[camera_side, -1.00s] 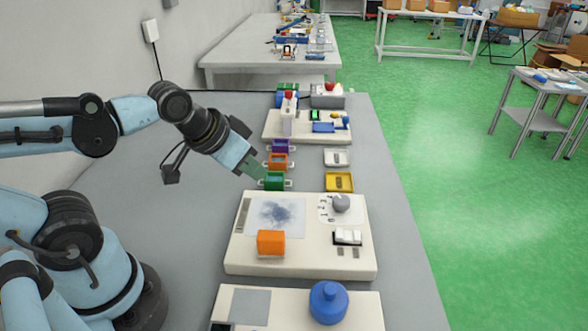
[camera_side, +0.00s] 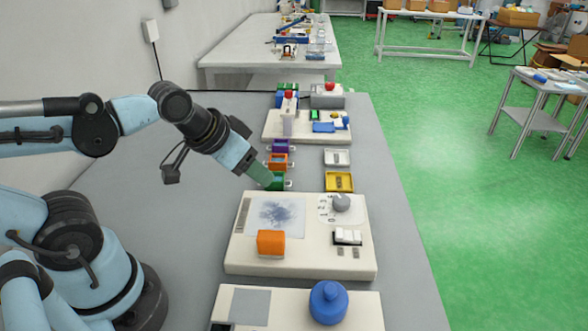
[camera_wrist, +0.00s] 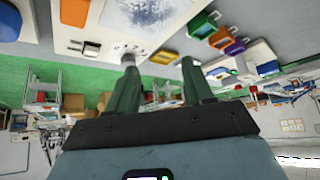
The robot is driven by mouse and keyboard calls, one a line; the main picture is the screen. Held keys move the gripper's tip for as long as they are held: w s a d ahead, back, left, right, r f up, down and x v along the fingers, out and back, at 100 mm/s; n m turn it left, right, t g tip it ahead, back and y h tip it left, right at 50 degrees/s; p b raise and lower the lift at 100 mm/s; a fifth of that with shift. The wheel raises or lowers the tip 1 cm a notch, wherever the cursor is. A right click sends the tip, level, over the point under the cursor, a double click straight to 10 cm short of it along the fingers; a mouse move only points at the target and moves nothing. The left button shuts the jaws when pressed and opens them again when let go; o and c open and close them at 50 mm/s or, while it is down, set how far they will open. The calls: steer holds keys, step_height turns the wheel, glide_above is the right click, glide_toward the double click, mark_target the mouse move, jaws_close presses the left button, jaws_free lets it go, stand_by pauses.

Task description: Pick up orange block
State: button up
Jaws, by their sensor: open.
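The orange block (camera_side: 270,243) sits on the white board (camera_side: 300,265) at its front left, just below a sheet with a dark scribble. In the wrist view the orange block (camera_wrist: 75,12) is at the top left edge, partly cut off. My gripper (camera_side: 267,180) is behind the block, at the far left of the board, its tip overlapping a green bin in the picture. In the wrist view my gripper (camera_wrist: 158,60) has its two green fingers apart with nothing between them. Whether the fingers touch the bin I cannot tell.
Green (camera_side: 277,180), orange (camera_side: 278,160) and purple (camera_side: 281,145) bins line up behind the board. A yellow tray (camera_side: 339,181) stands to the right. A grey knob (camera_side: 341,203) and white switches (camera_side: 347,237) are on the board. A blue round knob (camera_side: 328,302) stands in front.

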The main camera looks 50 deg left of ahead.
steer(key=shift+o, duration=0.4)
steer(key=n+g+h, duration=0.3)
steer(key=n+g, duration=0.1)
steer(key=n, duration=2.3)
glide_toward(269, 235)
steer(key=shift+w+x, duration=0.1)
steer(key=shift+x, duration=1.05)
steer(key=shift+w+x, duration=0.15)
steer(key=shift+x, duration=3.95)
steer(key=shift+s, duration=0.15)
